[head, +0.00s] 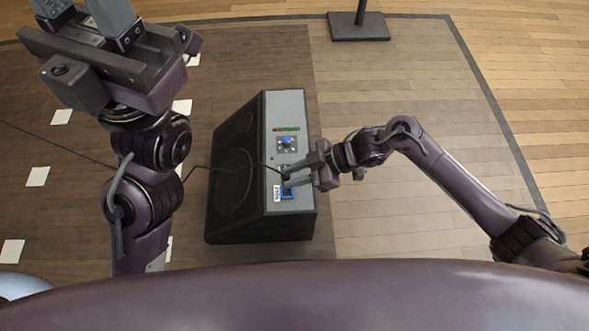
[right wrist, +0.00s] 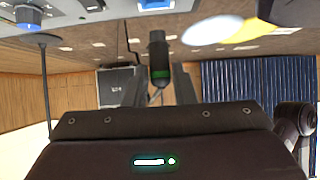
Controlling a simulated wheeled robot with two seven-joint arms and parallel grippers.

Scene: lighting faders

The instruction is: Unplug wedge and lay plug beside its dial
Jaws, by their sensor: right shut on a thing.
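The wedge (head: 235,165) is a black speaker box with a grey side panel (head: 288,105) facing up. Its blue dial (head: 287,141) is on the panel, and a blue-framed socket (head: 288,193) is further down. My right gripper (head: 287,172) is over the panel between dial and socket, shut on the plug. The plug (right wrist: 159,60), black with a green band, shows between the fingers in the right wrist view. I cannot tell whether its tip touches the panel. My left gripper (head: 86,14) is at the upper left, away from the wedge, fingers apart and empty.
A thin black cable (head: 225,170) runs from the left across the wedge to the panel. A dark stand base (head: 358,26) is on the wooden floor at the top. White squares (head: 38,176) mark the floor at left. Floor right of the wedge is mostly clear.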

